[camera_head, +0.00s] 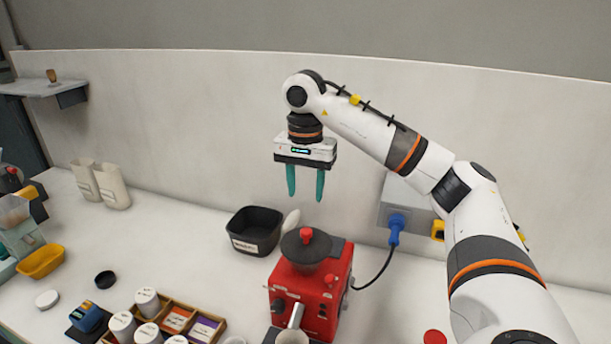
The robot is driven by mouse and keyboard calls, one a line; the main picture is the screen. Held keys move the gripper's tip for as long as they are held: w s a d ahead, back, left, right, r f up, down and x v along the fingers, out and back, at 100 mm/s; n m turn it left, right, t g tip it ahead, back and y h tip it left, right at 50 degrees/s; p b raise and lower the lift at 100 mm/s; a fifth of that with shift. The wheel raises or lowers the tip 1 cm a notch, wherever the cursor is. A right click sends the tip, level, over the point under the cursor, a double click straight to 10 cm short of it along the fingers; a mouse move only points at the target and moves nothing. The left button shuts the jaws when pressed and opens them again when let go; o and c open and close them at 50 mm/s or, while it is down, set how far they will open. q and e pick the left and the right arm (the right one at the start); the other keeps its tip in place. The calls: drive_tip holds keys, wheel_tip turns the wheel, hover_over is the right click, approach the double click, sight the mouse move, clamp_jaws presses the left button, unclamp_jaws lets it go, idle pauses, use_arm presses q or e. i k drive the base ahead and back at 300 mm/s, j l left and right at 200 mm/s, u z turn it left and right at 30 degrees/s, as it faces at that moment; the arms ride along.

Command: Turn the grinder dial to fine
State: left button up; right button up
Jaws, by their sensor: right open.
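The grinder (311,292) is a red machine on the white counter, right of the picture's middle. It has a dark round lid with a red knob (306,236) on top, and a smaller red knob (330,280) on its upper body. I cannot tell from here which part is the dial or how it is set. My right gripper (306,194) hangs above and behind the grinder, its two teal fingers pointing down, apart and empty. It touches nothing. My left gripper is not in view.
A black bin (255,231) stands left of the grinder. A wooden tray (178,322) with white canisters is at the front. A blue plug (396,225) and cable run from a grey wall box behind the grinder. White containers (111,186) stand far left. The counter's middle left is mostly clear.

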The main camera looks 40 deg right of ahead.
sight(277, 307)
drive_tip(key=k+j, duration=0.55)
drive_tip(key=j, duration=0.2)
drive_tip(key=k+j, duration=0.6)
drive_tip(key=j, duration=0.1)
